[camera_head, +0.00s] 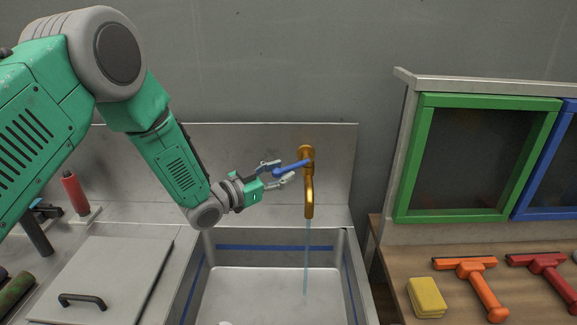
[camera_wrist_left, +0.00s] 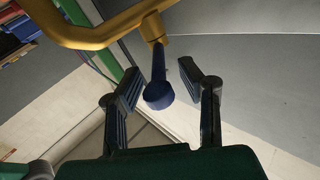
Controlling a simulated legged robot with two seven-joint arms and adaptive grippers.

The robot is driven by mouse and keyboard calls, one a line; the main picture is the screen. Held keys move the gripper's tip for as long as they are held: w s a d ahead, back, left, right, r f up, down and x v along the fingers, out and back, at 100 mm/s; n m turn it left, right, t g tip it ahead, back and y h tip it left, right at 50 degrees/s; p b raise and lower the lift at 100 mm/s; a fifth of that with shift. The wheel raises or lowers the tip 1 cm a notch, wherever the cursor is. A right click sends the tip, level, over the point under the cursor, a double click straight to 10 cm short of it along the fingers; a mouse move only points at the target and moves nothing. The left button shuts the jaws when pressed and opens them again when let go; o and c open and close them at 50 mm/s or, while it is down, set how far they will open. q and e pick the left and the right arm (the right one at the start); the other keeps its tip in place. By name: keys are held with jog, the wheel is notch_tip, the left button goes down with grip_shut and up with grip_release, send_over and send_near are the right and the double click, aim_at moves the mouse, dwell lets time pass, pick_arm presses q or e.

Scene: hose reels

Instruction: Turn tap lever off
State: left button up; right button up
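The brass tap (camera_head: 309,190) is mounted on the steel backsplash, and a thin blue stream of water (camera_head: 306,255) falls from its spout into the sink. Its blue lever (camera_head: 291,168) sticks out to the left of the tap body. My left gripper (camera_head: 279,173) is at the lever, with one finger on either side of it. In the left wrist view the rounded blue lever end (camera_wrist_left: 158,92) lies between the two open fingers (camera_wrist_left: 160,88), with gaps visible on both sides. The brass tap (camera_wrist_left: 100,32) crosses the top of that view. My right gripper is not in view.
The steel sink (camera_head: 190,285) has a blue line around its inside. A steel lid (camera_head: 105,268) with a dark handle lies to the left. A yellow sponge (camera_head: 427,297), an orange squeegee (camera_head: 480,285) and a red squeegee (camera_head: 552,275) lie on the wooden counter at right, below a green-framed window (camera_head: 412,165).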

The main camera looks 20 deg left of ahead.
aim_at(294, 166)
pick_arm(q)
jog(key=shift+x, duration=0.95)
jog(key=shift+w+d, duration=0.2)
jog(key=shift+d, duration=0.2)
jog(key=shift+a, duration=0.1)
